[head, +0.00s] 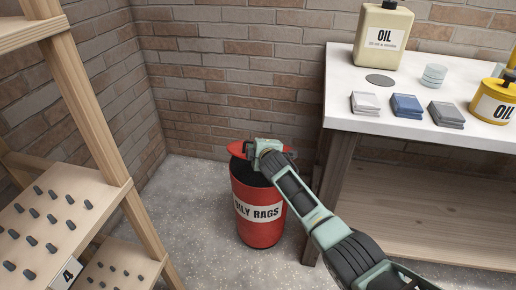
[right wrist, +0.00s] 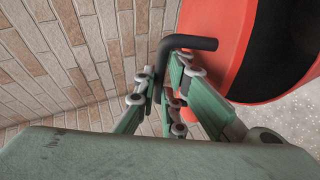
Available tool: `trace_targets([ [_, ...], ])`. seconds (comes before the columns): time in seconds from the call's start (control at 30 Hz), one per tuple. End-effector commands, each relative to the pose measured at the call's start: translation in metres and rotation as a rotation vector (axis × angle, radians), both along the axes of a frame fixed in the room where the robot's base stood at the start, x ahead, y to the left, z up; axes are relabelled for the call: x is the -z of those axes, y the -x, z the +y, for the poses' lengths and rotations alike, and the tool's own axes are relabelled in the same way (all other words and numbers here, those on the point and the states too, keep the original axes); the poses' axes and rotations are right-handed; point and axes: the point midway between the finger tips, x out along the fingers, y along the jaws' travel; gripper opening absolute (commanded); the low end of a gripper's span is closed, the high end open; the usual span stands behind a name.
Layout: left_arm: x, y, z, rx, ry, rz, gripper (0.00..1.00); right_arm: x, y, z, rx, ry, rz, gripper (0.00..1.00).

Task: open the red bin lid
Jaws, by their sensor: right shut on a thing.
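The red bin (head: 259,222) stands on the floor by the brick wall, with a white "OILY RAGS" label on its front. Its dark inside shows at the top, behind my right arm. The red lid (head: 236,149) is raised at the back of the bin, partly hidden by my gripper. In the right wrist view the red lid (right wrist: 208,35) carries a bent black handle (right wrist: 190,42). My right gripper (head: 251,149) is at the lid, shut on the handle; its fingers (right wrist: 168,88) sit around the handle's lower end. My left gripper is out of view.
A white-topped workbench (head: 450,142) stands to the right, holding an oil can (head: 383,38), folded cloths (head: 406,106) and a yellow tin (head: 494,101). A wooden rack (head: 95,112) with pegs stands at left. Brick wall is close behind the bin.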

Motion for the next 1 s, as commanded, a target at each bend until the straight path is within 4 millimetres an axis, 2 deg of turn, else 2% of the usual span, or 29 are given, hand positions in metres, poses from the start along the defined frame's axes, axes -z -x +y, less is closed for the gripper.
trace_targets([
  [0.03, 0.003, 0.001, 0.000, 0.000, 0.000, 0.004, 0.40, -0.007, -0.003, -0.001, 0.002, -0.004, -0.005, 0.00],
  [0.5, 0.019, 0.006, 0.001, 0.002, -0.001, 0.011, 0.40, -0.036, -0.028, -0.009, 0.001, -0.003, -0.005, 0.00],
  [1.0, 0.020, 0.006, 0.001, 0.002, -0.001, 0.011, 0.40, -0.042, -0.035, -0.011, 0.000, -0.005, -0.004, 0.00],
])
